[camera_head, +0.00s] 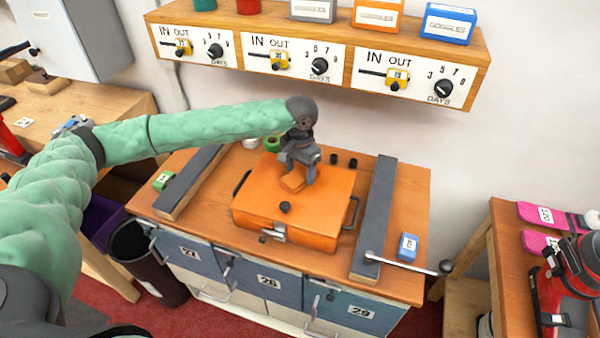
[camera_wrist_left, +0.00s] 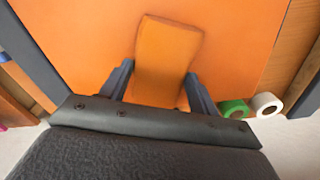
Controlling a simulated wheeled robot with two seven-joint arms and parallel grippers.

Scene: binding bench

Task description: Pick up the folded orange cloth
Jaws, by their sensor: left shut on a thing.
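The folded orange cloth (camera_head: 293,181) is a small orange block shape over the lid of an orange box (camera_head: 258,215). In the left wrist view the cloth (camera_wrist_left: 166,50) sits between the two dark fingers of my left gripper (camera_wrist_left: 158,88). My left gripper (camera_head: 297,174) reaches down over the box lid and is shut on the cloth. I cannot tell whether the cloth touches the lid. The box is closed, with a front latch and dark side handles.
Dark-topped rails (camera_head: 376,215) flank the box on the wooden bench. A blue block (camera_head: 408,247) and a metal lever (camera_head: 420,264) are at the right front, a green block (camera_head: 163,181) at the left. A wall shelf (camera_head: 340,62) with dials hangs behind.

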